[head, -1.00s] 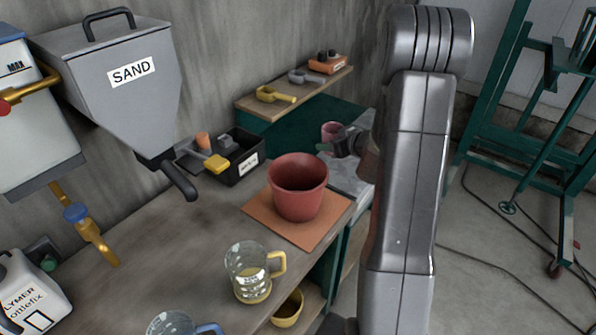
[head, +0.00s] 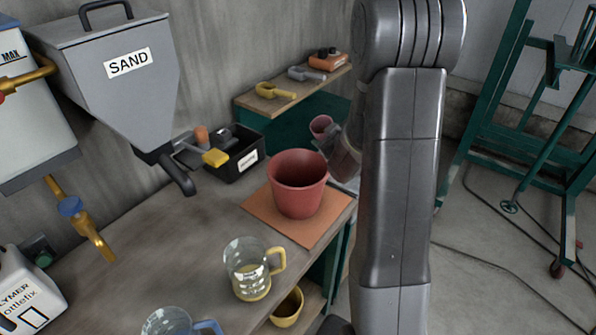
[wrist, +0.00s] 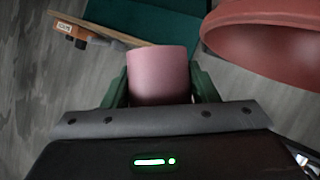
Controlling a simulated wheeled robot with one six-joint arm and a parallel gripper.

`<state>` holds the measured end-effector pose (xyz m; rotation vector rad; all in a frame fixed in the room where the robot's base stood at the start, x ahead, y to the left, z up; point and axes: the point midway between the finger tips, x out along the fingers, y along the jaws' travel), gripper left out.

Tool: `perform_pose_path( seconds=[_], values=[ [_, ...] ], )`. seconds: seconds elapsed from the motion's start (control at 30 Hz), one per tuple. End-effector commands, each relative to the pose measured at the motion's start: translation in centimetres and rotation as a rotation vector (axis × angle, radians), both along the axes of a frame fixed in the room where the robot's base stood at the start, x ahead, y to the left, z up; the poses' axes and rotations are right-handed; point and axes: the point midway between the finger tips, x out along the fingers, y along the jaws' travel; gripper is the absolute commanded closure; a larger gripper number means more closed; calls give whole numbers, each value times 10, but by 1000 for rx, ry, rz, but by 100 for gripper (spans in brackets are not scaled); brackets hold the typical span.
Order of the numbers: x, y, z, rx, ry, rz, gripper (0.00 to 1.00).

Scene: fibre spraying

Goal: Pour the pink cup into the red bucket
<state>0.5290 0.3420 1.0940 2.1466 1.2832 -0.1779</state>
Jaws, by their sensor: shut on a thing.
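The pink cup (head: 320,125) is held in my gripper (wrist: 160,88), which is shut on it. In the wrist view the pink cup (wrist: 158,72) sits between the two green fingers. In the head view it is raised behind and to the right of the red bucket, slightly tilted; its contents are not visible. The red bucket (head: 297,190) stands upright on an orange mat (head: 315,232) on the workbench. Its rim (wrist: 265,40) fills the upper right of the wrist view, apart from the cup. My arm hides much of the gripper in the head view.
A jug with a yellow handle (head: 247,270) stands in front of the bucket, and a blue-handled jug (head: 168,322) nearer. A black bin (head: 232,160) is behind left, below the sand hopper (head: 110,75). A shelf (head: 285,100) with scoops is at the back.

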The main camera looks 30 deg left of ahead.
Motion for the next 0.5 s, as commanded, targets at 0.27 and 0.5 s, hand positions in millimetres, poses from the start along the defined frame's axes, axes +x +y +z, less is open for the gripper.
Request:
perform_pose_path(
  seconds=[0.27,0.5],
  values=[
    [-10,4,-12,-42,-133,1,76],
    [-13,4,-8,-57,-169,-1,76]
  ],
)
